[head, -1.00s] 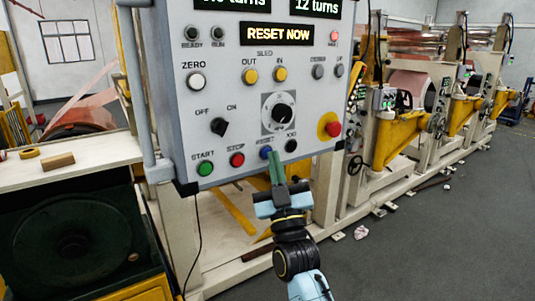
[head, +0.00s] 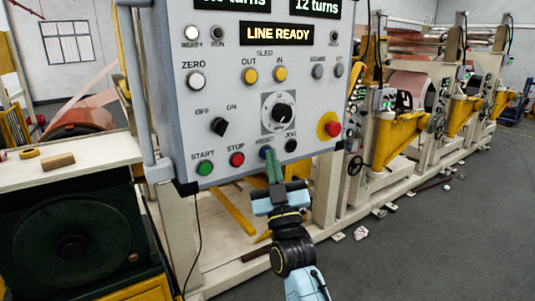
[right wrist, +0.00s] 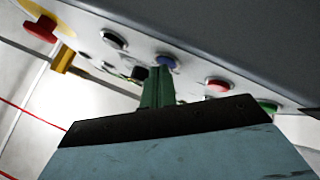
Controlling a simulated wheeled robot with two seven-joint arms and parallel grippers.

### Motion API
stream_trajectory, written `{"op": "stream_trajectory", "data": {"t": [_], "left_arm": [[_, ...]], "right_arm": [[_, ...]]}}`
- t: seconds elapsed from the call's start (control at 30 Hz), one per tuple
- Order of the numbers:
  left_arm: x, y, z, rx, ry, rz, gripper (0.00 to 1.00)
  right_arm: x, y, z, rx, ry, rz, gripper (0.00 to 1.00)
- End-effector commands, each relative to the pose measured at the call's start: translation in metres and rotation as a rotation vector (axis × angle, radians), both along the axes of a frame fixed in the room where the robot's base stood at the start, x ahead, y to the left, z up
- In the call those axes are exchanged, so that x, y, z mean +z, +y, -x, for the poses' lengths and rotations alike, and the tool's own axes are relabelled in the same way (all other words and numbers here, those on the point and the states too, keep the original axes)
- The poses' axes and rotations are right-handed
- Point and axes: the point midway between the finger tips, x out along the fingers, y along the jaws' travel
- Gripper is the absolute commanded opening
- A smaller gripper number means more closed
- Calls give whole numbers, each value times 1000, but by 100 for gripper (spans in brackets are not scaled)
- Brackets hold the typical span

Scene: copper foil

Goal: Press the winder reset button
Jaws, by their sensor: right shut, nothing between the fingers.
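The grey control panel (head: 210,110) stands in front of me, and its display (head: 277,34) reads "LINE READY". The blue reset button (head: 264,152) is in the bottom row, between the red stop button (head: 237,159) and the black jog button (head: 291,145). My right gripper (head: 271,157) is shut and empty, its green fingertips at the blue button from below and partly over it. In the right wrist view, the fingertips (right wrist: 160,72) lie just beside the blue button (right wrist: 166,61); whether they touch it I cannot tell. My left gripper is not in view.
The green start button (head: 205,168) and the red stop knob on yellow (head: 332,129) are on the same panel. A bench with a wooden block (head: 58,161) and a tape roll (head: 30,153) stands at left. Winding machinery lines the right; the floor there is mostly clear.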

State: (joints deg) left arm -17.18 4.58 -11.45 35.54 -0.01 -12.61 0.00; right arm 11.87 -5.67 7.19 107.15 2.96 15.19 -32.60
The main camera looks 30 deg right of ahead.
Motion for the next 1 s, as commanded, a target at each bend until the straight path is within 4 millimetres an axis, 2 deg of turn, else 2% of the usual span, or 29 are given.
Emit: {"op": "stream_trajectory", "data": {"t": [0.27, 0.63, 1.0], "left_arm": [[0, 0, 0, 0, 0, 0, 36], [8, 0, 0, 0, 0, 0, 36], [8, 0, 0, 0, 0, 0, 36]], "right_arm": [[0, 0, 0, 0, 1, 0, 0], [0, -1, 16, 0, 2, 0, 0], [-1, -1, 19, 0, 2, 1, 0]]}}
